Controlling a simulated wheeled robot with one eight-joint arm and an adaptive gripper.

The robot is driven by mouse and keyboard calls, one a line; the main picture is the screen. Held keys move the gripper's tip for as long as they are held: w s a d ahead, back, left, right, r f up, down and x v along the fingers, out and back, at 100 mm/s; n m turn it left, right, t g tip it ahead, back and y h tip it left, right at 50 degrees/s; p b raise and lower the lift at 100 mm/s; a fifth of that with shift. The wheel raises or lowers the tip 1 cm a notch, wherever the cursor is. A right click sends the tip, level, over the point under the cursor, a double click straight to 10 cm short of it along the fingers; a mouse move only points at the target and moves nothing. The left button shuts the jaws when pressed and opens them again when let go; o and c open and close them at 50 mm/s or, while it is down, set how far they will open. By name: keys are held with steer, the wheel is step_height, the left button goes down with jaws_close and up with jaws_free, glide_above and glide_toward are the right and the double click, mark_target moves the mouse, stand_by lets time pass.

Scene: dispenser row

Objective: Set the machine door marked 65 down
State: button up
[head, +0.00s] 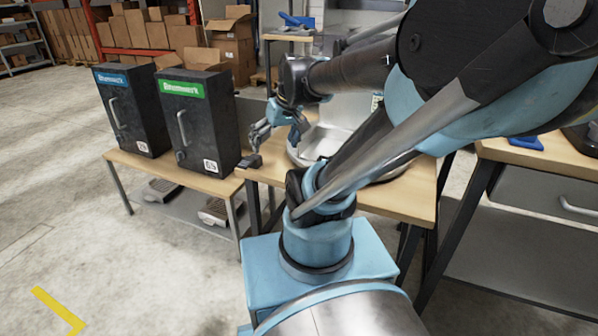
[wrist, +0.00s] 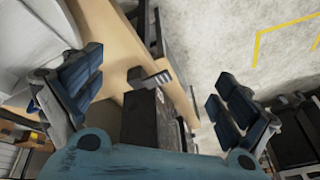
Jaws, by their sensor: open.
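The machine marked 65 (head: 195,120) is a dark box with a green label on the wooden table in the head view. Its front door (head: 190,125) stands upright and looks closed, with a pale vertical handle (head: 182,128) on its left side. The number plate (head: 210,166) is at its lower right. My gripper (head: 277,131) is to the right of this machine, apart from it, fingers spread and empty. In the wrist view my gripper (wrist: 160,98) is open too; a dark box shape (wrist: 146,118) shows between the fingers, but I cannot tell which thing it is.
A similar dark machine (head: 130,108) with a blue label stands to the left. A round metal pan (head: 310,148) is close on the right. Open floor (head: 60,220) lies at the left.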

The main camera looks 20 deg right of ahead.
steer(key=s+d+f+m+g+h, duration=0.1)
steer(key=s+d+f+m+h, duration=0.1)
steer(key=s+d+f, duration=0.3)
steer(key=s, duration=0.3)
steer(key=shift+s+d+f+m+h, duration=0.2)
steer(key=shift+d+f+m+h, duration=0.1)
steer(key=shift+d+f+m, duration=0.1)
stand_by(0.7)
